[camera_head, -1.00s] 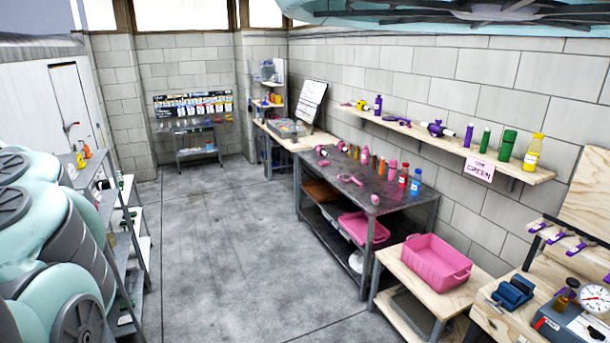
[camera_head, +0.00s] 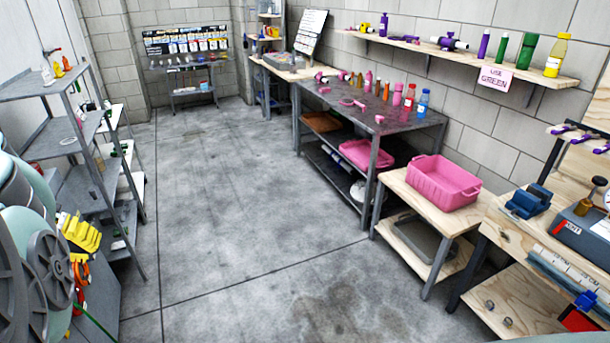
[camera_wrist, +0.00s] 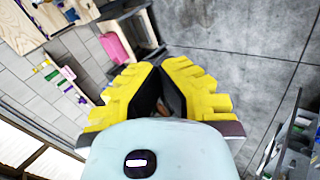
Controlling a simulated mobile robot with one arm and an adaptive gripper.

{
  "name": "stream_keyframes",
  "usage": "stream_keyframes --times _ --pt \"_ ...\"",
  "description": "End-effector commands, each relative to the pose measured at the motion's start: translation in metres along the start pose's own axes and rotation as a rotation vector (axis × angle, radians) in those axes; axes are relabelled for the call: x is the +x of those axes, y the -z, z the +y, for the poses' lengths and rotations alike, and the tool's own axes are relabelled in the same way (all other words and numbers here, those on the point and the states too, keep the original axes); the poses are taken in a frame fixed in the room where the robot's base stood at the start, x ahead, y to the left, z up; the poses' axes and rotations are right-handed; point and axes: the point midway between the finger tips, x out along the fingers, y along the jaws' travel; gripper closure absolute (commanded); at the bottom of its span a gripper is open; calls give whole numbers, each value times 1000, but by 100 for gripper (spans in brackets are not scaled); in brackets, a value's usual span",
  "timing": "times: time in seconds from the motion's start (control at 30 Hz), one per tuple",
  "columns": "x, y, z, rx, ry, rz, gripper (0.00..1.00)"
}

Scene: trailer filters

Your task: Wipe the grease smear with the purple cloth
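The purple cloth cannot be made out in either view. A dark stain (camera_head: 335,308) lies on the concrete floor at the bottom of the head view; I cannot tell whether it is the grease smear. My gripper (camera_head: 80,236) shows partly at the lower left of the head view, beside the left shelving and away from the workbenches. In the wrist view its two yellow fingers with dark pads (camera_wrist: 158,78) point over the floor, their tips close together. Nothing is clearly held, and the gap between the pads is hard to judge.
A grey shelf rack (camera_head: 75,150) stands left. Along the right are a dark workbench (camera_head: 400,122) with bottles, a low wooden table (camera_head: 405,190) with a pink bin (camera_head: 442,182), and a wooden bench (camera_head: 490,228) with a blue vise (camera_head: 528,202). The central floor (camera_head: 215,185) is clear.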

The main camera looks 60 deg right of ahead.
Motion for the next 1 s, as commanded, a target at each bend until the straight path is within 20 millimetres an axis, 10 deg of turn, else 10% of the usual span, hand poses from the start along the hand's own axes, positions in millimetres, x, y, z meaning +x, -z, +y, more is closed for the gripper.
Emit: stream_keyframes --times 0.5,1.0 --pt "155 -29 -68 68 -310 -38 100" --pt "206 -39 -84 76 -426 -40 100"
